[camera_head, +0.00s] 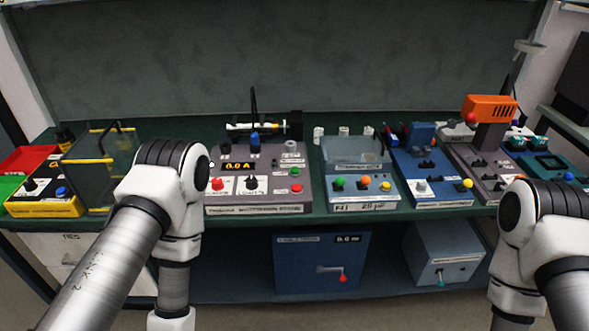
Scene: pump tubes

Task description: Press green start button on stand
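Two stations on the bench show green buttons. The grey station (240,208) has a small green button (296,172) at its right side, above a red button (297,188). The blue-grey station (345,200) to its right has a round green button (339,183) at its front left, beside an orange one (365,180) and a yellow one (385,187). I cannot tell which is the task's stand. My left arm stands in front of the bench, its lower link pointing down. My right arm is at the lower right. Both grippers are outside the picture.
A yellow-and-black station (45,208) and a clear yellow-edged box (98,170) stand at the left. A blue station (435,203) and an orange-headed device (490,108) stand at the right. Boxes (322,262) sit on the shelf below.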

